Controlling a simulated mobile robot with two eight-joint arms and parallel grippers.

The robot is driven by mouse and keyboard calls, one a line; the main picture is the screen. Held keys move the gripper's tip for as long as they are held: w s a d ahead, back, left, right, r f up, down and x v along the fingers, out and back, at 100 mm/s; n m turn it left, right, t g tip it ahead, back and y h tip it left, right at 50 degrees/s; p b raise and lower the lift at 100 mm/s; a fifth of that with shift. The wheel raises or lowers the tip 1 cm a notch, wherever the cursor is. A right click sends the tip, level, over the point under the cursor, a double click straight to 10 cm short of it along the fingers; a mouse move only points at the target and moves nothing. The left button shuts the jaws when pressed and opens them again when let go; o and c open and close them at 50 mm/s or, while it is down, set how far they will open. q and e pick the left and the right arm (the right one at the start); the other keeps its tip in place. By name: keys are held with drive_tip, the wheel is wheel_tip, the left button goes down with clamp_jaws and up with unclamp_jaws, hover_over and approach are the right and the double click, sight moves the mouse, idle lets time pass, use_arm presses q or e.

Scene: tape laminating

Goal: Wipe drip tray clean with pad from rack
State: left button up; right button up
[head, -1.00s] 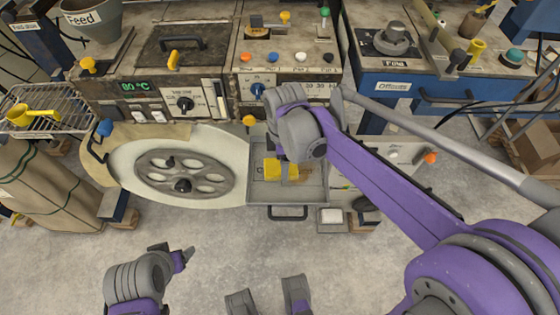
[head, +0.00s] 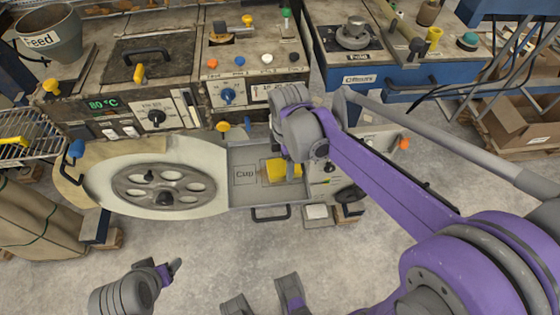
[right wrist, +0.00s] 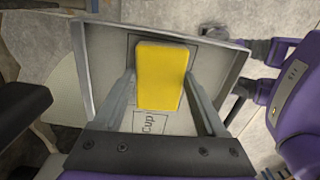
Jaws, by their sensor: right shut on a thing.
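The drip tray (head: 240,198) is a shallow grey square tray with a "Cup" outline on its floor, beside the round wheel plate. My right gripper (head: 290,160) is over the tray's right half, shut on a yellow pad (head: 282,169). In the right wrist view the pad (right wrist: 162,75) is between the two fingers, over the floor of the tray (right wrist: 88,75). I cannot tell whether it presses on the floor. The pad and gripper hide part of the floor there. My left gripper (head: 170,270) is low at left, away from the tray; its finger gap is unclear.
The wheel plate (head: 110,160) adjoins the tray on the left. The machine's control panel (head: 160,115) stands behind. A wire rack (head: 40,130) with a yellow item is at far left. A white block (head: 318,214) lies right of the tray handle (head: 270,214). Floor in front is clear.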

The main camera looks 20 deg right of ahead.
drive_tip(key=shift+s+d, duration=0.25)
drive_tip(key=shift+d, duration=0.55)
drive_tip(key=shift+c, duration=0.5)
drive_tip(key=shift+s+d+r, duration=0.1)
drive_tip(key=shift+d, duration=0.5)
clamp_jaws()
drive_tip(key=shift+s+d+p, duration=0.15)
drive_tip(key=shift+d+p, duration=0.15)
